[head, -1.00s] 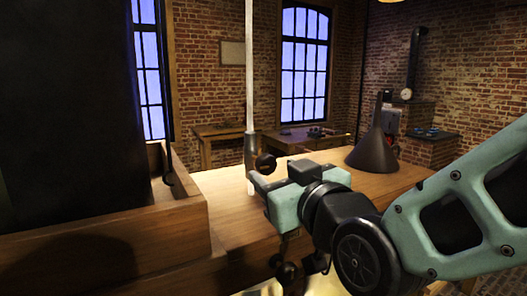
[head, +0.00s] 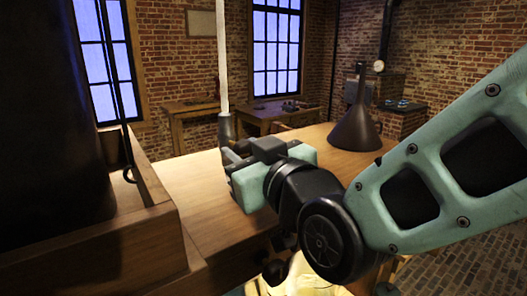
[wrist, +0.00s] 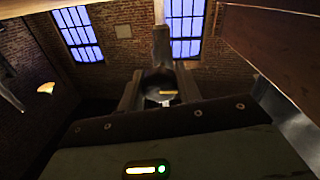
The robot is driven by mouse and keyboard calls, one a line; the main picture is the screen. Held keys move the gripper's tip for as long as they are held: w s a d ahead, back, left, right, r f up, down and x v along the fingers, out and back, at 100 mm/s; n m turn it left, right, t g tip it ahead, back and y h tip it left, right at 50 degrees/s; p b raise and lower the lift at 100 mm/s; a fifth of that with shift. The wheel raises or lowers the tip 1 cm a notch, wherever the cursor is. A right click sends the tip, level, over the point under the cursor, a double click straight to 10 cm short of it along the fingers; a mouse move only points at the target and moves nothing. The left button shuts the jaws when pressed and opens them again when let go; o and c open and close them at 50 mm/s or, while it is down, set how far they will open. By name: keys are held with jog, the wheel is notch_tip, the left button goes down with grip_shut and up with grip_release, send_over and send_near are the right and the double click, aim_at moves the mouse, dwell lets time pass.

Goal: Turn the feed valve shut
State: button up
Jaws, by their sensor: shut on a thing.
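The feed valve's grey body (head: 226,128) sits at the lower end of a pale vertical pipe (head: 222,60), left of centre in the head view. My gripper (head: 238,158) is at the valve, just in front of the body, and hides most of its handle. In the wrist view, the two fingers of my gripper (wrist: 158,92) stand on either side of the round dark valve handle (wrist: 157,76) and are shut on it. The valve body (wrist: 161,45) rises behind the handle there. How far the handle is turned cannot be told.
A wooden bench (head: 190,178) runs under the valve. A large dark vessel (head: 45,120) in a wooden surround stands close at the left. A dark funnel-shaped thing (head: 356,130) stands on the bench at the right. Tables (head: 262,113) and brick walls lie behind.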

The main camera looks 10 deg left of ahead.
jog(key=shift+f+m+b, duration=0.1)
jog(key=shift+m+b, duration=0.2)
jog(key=shift+b, duration=0.35)
jog(key=m+b, duration=0.1)
jog(key=b, duration=0.1)
jog(key=m+b, duration=0.1)
jog(key=b, duration=0.1)
jog(key=shift+f+m, duration=0.2)
jog(key=shift+m, duration=0.1)
jog(key=m+g+b, duration=0.1)
jog(key=m+b, duration=0.5)
jog(key=b, duration=0.3)
jog(key=m+b, duration=0.4)
jog(key=b, duration=0.1)
jog(key=shift+r, duration=0.15)
jog(key=m+b, duration=0.3)
jog(key=shift+r+m+g, duration=0.15)
jog(key=shift+m+g, duration=0.15)
jog(key=shift+r+m, duration=0.1)
jog(key=shift+m, duration=0.2)
jog(key=o, duration=1)
